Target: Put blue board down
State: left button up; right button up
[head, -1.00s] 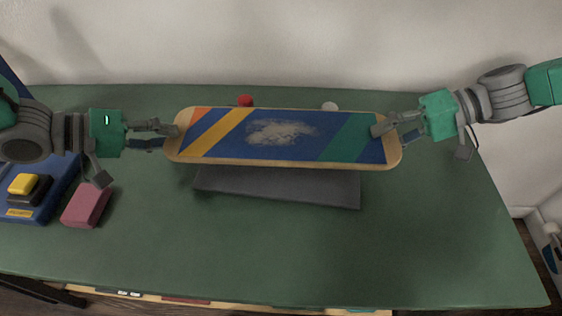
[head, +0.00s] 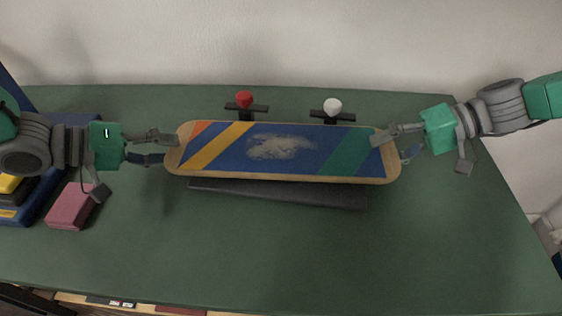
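The blue board (head: 285,149) is a skateboard deck with orange, yellow and green stripes and a pale worn patch in its middle. It lies about level across the middle of the head view. My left gripper (head: 170,148) is shut on its left end. My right gripper (head: 390,143) is shut on its right end. A dark grey slab (head: 280,192) lies on the table beneath the board and is partly hidden by it. I cannot tell whether the board touches the slab.
The green table (head: 270,250) has free room in front. A red knob (head: 244,99) and a white knob (head: 333,106) on dark bars stand behind the board. A pink block (head: 71,206) and a blue tray with a yellow-topped item (head: 10,184) are at the left.

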jog(key=shift+a, duration=0.1)
jog(key=shift+a, duration=0.1)
jog(key=shift+r, duration=0.15)
pick_arm(q)
jog(key=v, duration=1.1)
jog(key=shift+a+r, duration=0.2)
jog(key=shift+a, duration=0.1)
pick_arm(e)
jog(key=v, duration=1.2)
pick_arm(q)
jog(key=shift+s, duration=0.1)
pick_arm(e)
jog(key=shift+f, duration=0.25)
